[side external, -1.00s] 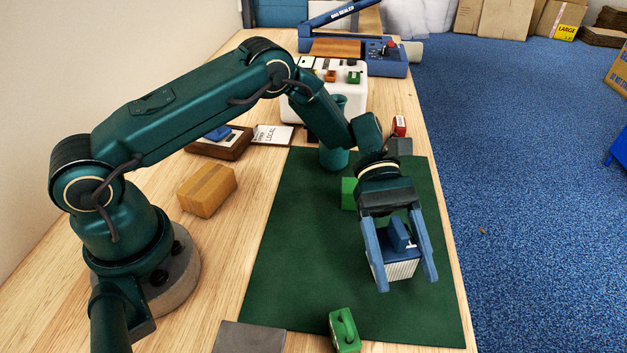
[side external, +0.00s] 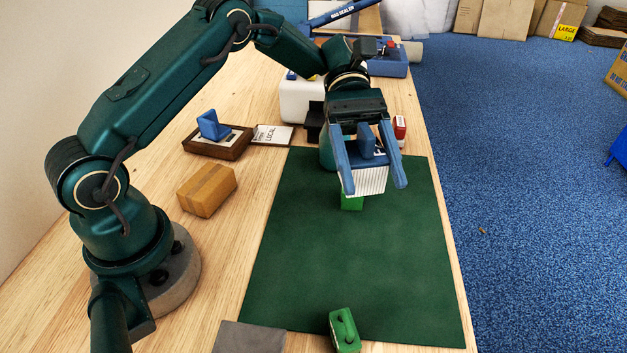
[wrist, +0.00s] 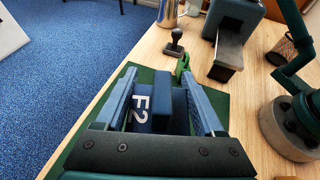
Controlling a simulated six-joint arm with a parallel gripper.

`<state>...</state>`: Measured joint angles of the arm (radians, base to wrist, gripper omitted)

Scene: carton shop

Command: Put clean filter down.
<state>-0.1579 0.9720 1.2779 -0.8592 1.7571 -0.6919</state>
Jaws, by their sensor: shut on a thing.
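My gripper (side external: 374,187) is shut on a blue filter (side external: 368,180) with a white pleated face and a raised blue grip on top. In the wrist view the filter (wrist: 141,108) shows a white "F2" mark between my fingers. My gripper holds it above the far part of the dark green mat (side external: 350,260). A green block (side external: 352,203) shows just below the filter in the picture and is partly hidden by it. Another green piece with a handle (side external: 344,330) stands at the mat's near edge.
A cardboard box (side external: 207,191) and a wooden tray (side external: 220,149) with a blue-handled piece stand left of the mat. A white container (side external: 300,102) and a red-topped item (side external: 400,128) stand behind. The mat's middle is clear.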

